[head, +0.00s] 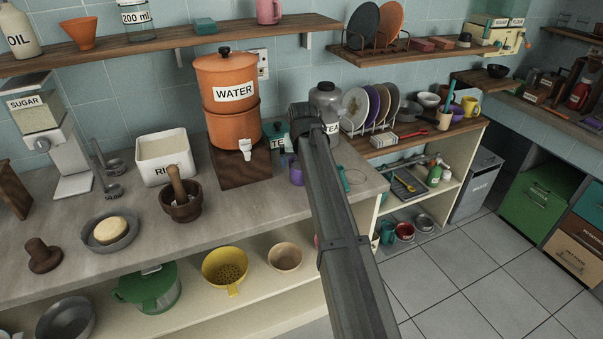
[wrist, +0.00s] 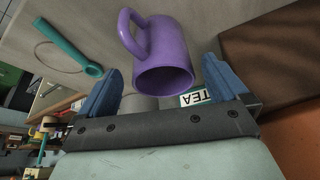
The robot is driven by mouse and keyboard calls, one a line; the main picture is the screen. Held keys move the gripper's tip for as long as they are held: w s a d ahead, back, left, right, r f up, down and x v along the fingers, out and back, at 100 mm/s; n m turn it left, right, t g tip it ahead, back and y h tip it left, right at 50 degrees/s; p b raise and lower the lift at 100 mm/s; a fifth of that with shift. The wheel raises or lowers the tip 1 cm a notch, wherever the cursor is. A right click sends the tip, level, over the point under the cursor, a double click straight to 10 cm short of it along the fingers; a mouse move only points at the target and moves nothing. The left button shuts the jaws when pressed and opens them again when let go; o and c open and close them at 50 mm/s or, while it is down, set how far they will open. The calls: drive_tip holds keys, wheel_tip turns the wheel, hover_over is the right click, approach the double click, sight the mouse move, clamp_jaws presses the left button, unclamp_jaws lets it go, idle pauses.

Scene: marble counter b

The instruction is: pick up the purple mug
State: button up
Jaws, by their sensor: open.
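The purple mug (wrist: 168,62) is in the wrist view, ahead of my gripper (wrist: 158,88) and roughly centred between its two blue fingers. Its handle points up and left, and its round mouth faces toward the gripper. My gripper is open, with nothing between the fingertips; I cannot tell how far the mug lies beyond them. In the head view only a piece of the purple mug (head: 297,173) shows, on the counter right of the wooden stand.
The orange water dispenser (head: 228,125) stands left of the mug on its wooden stand (head: 240,165). A teal spoon-like tool (wrist: 70,50) lies to one side. The counter's right edge is close to the mug.

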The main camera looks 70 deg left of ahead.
drive_tip(key=shift+x, duration=2.65)
drive_tip(key=c, duration=1.2)
